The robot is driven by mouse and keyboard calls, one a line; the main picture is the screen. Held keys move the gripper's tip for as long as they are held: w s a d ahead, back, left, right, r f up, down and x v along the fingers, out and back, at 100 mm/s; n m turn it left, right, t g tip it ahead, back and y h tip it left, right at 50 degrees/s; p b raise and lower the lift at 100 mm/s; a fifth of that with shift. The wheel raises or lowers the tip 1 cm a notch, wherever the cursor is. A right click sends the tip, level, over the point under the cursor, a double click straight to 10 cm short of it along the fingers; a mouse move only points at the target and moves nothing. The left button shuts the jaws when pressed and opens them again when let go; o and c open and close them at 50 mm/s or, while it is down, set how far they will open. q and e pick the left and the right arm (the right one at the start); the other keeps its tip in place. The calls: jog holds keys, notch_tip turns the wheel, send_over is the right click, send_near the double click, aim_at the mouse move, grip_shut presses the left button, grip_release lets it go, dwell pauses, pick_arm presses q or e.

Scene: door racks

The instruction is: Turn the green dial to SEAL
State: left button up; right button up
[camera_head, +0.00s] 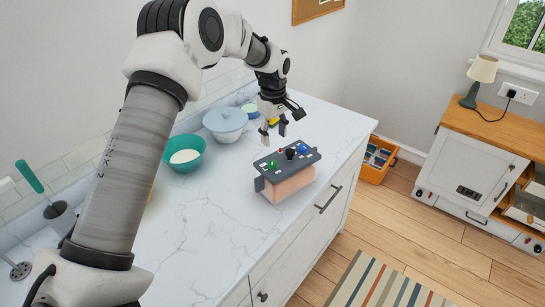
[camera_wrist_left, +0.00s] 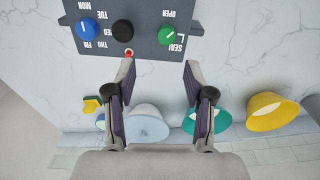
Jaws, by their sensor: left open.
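The green dial (camera_head: 272,163) is at the left end of the dark panel (camera_head: 262,173) on a box on the counter. The left wrist view shows the panel upside down. There the green dial (camera_wrist_left: 166,36) has OPEN on one side and SEAL on another. Its white mark is too small to read surely. A black knob (camera_head: 290,153) and a blue dial (camera_head: 304,149) share the panel. My left gripper (camera_head: 274,131) is open and empty, behind and above the panel, apart from the dial. Its two fingers (camera_wrist_left: 159,68) are spread in the wrist view. My right gripper is not in view.
A small red part (camera_wrist_left: 129,53) sits at the panel's edge. The white counter (camera_head: 212,226) is clear to the left of the box.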

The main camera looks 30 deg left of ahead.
aim_at(273, 162)
pick_arm(q)
jog(key=f+p, duration=0.1)
jog(key=f, duration=0.1)
jog(key=f+p, duration=0.1)
jog(key=f, duration=0.2)
jog(key=f+p, duration=0.1)
jog(key=f, duration=0.2)
jog(key=shift+s+f, duration=0.2)
jog(key=shift+s, duration=0.15)
jog(key=shift+f+p, duration=0.3)
jog(key=shift+f, duration=0.25)
jog(key=shift+r, duration=0.1)
grip_shut()
